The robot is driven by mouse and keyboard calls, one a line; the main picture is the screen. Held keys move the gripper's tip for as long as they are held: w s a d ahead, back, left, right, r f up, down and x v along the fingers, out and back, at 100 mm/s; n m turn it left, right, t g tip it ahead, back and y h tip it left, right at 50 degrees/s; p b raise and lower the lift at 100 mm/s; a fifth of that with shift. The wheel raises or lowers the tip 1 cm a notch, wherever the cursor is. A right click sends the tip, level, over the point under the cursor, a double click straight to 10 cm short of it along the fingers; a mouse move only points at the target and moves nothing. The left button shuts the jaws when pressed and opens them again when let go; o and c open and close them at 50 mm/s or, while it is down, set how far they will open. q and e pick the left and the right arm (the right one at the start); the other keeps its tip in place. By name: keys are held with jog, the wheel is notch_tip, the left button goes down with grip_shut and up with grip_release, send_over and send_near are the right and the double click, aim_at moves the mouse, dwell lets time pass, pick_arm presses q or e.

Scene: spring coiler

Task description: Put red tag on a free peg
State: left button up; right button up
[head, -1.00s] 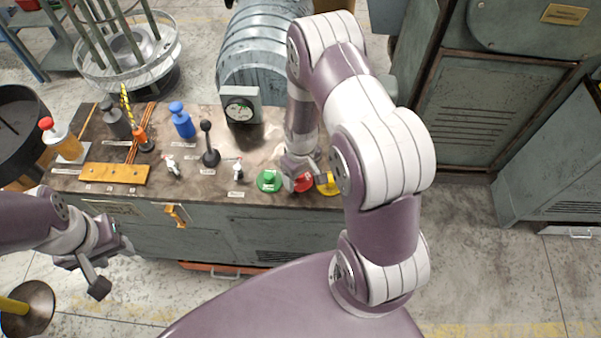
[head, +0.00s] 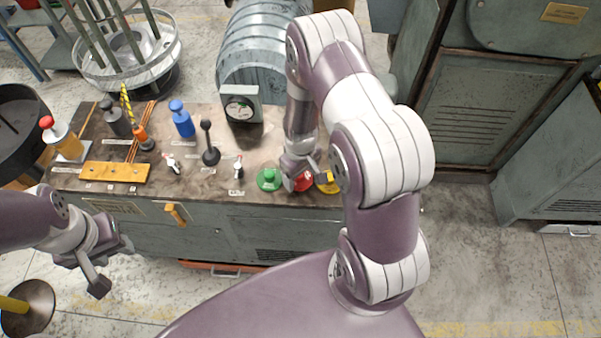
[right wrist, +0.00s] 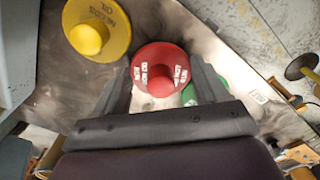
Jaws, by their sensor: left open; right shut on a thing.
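The red tag (head: 304,181) is a round disc with a raised middle and white lettering, near the bench's front edge. It lies between the green tag (head: 268,180) and the yellow tag (head: 327,183). My right gripper (head: 301,182) is shut on the red tag; in the right wrist view the red tag (right wrist: 158,72) sits between its two fingers. The green tag (right wrist: 189,94) is partly hidden there behind a finger. My left gripper (head: 114,268) is open and empty, in front of the bench at left. A yellow board (head: 115,173) with small dark spots lies at the bench's left; I cannot make out pegs on it.
A black-knobbed lever (head: 208,145), a blue bottle (head: 182,120), a dial gauge (head: 240,104) and small toggle levers stand on the bench (head: 258,158). A red-topped bottle (head: 62,138) stands at the far left. An orange handle (head: 175,212) sticks out from the bench front.

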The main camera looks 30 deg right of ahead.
jog(key=shift+f+b, duration=0.35)
jog(key=shift+f, duration=0.15)
dwell(0.3)
jog(key=o, duration=1.1)
jog(key=shift+r, duration=0.1)
notch_tip(320, 180, up, 25)
jog(key=p, duration=1.1)
jog(key=shift+r+p, duration=0.2)
jog(key=shift+p, duration=0.15)
